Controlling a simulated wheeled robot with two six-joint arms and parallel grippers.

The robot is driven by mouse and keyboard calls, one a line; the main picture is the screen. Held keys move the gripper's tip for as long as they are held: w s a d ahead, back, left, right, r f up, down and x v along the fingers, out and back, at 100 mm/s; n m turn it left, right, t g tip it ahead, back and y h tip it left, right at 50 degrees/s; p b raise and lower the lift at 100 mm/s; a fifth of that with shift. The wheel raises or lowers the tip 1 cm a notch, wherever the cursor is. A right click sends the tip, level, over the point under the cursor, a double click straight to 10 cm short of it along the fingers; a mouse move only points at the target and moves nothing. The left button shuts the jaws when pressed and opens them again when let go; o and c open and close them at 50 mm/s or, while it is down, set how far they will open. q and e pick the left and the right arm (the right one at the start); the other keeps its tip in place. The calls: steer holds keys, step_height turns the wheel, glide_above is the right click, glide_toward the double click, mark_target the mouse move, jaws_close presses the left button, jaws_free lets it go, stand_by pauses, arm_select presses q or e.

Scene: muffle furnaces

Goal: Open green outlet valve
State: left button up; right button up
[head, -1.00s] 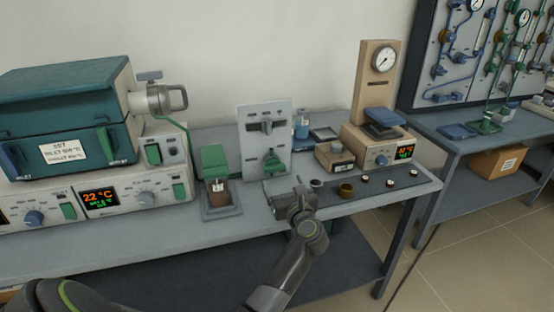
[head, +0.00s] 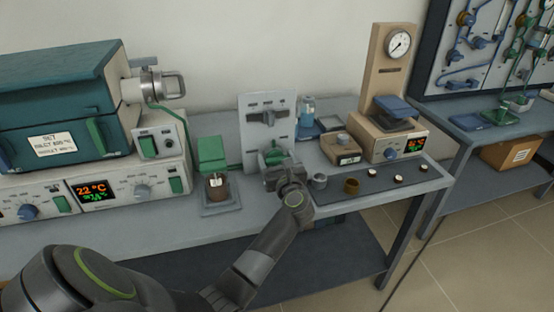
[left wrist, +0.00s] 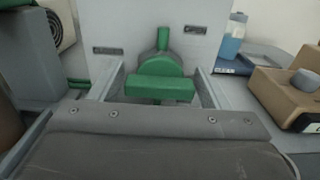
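The green outlet valve (head: 273,154) sits low on the front of an upright grey panel (head: 253,131) on the bench. In the left wrist view its green handle (left wrist: 160,88) shows as a crosswise bar, with a green stem above it. My left gripper (head: 279,170) is right in front of the valve. In the left wrist view its two fingers are spread, one on each side of the handle, with gaps; I see no firm contact. The gripper partly hides the valve in the head view. My right gripper is not in view.
A dark grey handle (head: 262,117) sits higher on the same panel. A green-topped device (head: 212,152) stands left of it. A beige balance (head: 385,140), a small beige box (head: 341,148) and small cups (head: 352,186) are to the right. The furnace (head: 60,110) fills the left.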

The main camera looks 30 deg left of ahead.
arm_select(q)
steer(key=c, duration=0.6)
steer(key=shift+m+p, duration=0.4)
steer(key=shift+c, duration=0.2)
steer(key=shift+r+m+p, duration=0.15)
steer(key=shift+m+p, duration=0.85)
steer(key=m+p, duration=0.2)
steer(key=shift+w+d+m, duration=0.1)
steer(key=shift+m, duration=0.2)
steer(key=m+p, duration=0.5)
steer(key=m, duration=0.1)
steer(key=shift+w+d, duration=0.1)
steer(key=m, duration=0.1)
steer(key=m+p, duration=0.2)
steer(key=shift+f+m, duration=0.25)
steer(key=shift+m, duration=0.15)
steer(key=shift+f+m+p, duration=0.2)
steer(key=shift+m+p, duration=0.8)
steer(key=shift+m, duration=0.4)
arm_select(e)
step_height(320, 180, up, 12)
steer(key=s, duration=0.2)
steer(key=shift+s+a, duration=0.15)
